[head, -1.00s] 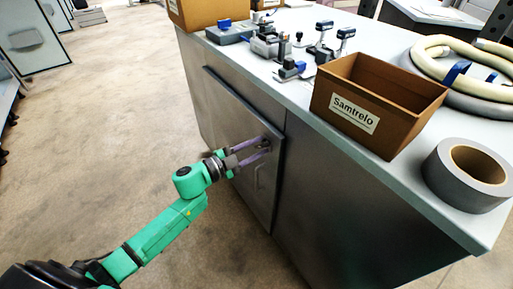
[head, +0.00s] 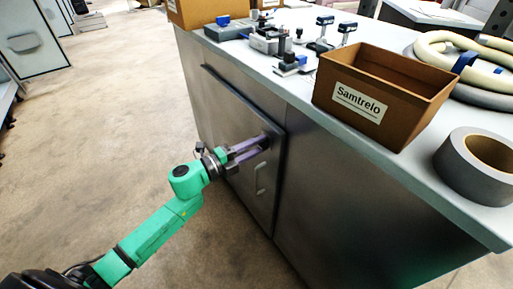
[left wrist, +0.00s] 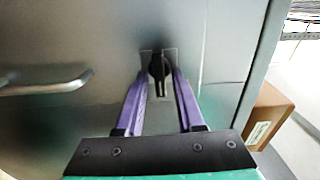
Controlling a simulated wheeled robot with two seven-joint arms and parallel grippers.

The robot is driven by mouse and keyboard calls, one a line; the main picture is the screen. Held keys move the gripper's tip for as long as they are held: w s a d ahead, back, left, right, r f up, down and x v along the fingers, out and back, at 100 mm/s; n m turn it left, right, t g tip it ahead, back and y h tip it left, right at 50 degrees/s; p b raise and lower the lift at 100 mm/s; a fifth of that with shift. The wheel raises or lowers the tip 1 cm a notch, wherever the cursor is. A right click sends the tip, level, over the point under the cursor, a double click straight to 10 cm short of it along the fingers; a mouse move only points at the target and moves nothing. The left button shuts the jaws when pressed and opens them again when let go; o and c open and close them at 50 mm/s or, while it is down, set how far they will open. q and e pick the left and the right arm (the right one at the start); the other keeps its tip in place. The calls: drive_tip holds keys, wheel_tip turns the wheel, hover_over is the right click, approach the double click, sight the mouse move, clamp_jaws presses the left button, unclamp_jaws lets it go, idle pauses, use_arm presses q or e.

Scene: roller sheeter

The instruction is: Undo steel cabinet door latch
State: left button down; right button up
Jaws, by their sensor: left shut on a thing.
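The steel cabinet door (head: 238,140) is closed on the front of the cabinet. Its latch (left wrist: 158,68) is a dark knob on a small plate, seen in the left wrist view at the upper middle. My left gripper (left wrist: 159,78) has its two purple fingers on either side of the latch, shut on it. In the head view the left gripper (head: 264,144) reaches the door's upper right part, and its fingers hide most of the latch. The door's bar handle (head: 262,178) is just below; it also shows at the left in the wrist view (left wrist: 45,84). My right gripper is not in view.
The worktop above carries a cardboard box marked Samtrelo (head: 383,92), a grey tape roll (head: 474,165), a coiled hose (head: 450,50) and several small tools (head: 290,62). The floor (head: 110,140) left of the cabinet is clear.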

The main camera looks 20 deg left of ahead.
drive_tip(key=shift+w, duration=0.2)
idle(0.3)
use_arm(q)
drive_tip(key=c, duration=0.9)
unclamp_jaws()
drive_tip(key=shift+o, duration=0.2)
drive_tip(key=v, duration=1.4)
drive_tip(key=shift+s, duration=0.25)
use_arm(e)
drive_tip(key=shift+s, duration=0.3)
use_arm(q)
drive_tip(key=shift+a, duration=0.15)
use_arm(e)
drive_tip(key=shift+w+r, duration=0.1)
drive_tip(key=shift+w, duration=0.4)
